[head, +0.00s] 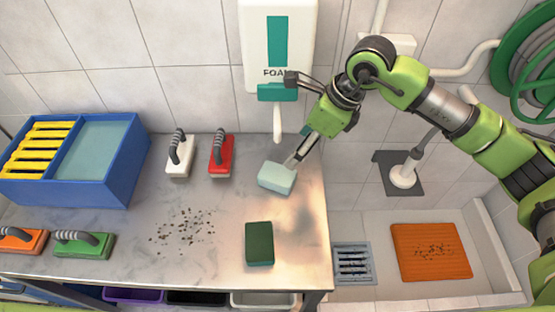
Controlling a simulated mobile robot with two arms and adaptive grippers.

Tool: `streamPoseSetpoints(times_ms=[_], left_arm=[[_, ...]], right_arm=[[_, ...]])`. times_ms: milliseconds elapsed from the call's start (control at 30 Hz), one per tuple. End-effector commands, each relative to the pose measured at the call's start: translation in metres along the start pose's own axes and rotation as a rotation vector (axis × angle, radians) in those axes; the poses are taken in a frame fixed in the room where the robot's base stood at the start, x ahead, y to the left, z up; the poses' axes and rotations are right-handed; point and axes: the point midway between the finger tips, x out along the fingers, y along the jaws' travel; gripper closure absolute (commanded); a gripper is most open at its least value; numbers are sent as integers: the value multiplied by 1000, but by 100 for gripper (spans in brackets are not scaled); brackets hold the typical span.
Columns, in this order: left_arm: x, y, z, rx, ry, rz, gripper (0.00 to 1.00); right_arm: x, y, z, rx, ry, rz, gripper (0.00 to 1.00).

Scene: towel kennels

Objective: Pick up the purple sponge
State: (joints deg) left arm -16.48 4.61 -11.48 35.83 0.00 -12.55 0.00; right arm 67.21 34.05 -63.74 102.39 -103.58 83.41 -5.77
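I see no purple sponge in the head view. A dark green sponge (259,244) lies on the metal table near its front right. A pale blue-white block (276,178), perhaps a sponge, lies near the table's right edge. My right gripper (292,121) is over the back right of the table, with its fingers spread apart. One finger is by the wall dispenser's teal lever. The other reaches down to the pale block and overlaps it in view; I cannot tell whether they touch. My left gripper is not in view.
A blue bin (100,190) stands at the back left. White (178,160), red (221,158), green (84,243) and orange (22,240) handled brushes lie on the table (150,215), beside dark crumbs. A foam dispenser (278,40) hangs above. A purple bin (133,295) shows below.

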Motion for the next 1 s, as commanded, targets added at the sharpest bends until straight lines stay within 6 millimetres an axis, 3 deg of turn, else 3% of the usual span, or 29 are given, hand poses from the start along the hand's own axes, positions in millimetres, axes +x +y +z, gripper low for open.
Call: streamPoseSetpoints(times_ms=[167, 433, 567, 767, 1000], left_arm=[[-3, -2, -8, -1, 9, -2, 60], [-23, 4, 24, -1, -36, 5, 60], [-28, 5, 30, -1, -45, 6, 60], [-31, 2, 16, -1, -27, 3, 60], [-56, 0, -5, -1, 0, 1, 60]], right_arm=[[6, -2, -2, 0, 10, -4, 35], [56, 0, -2, 1, 9, -1, 35], [75, -1, -1, 2, 7, -2, 35], [88, 0, -2, 0, 7, -4, 35], [114, 7, -3, 1, 8, -1, 35]])
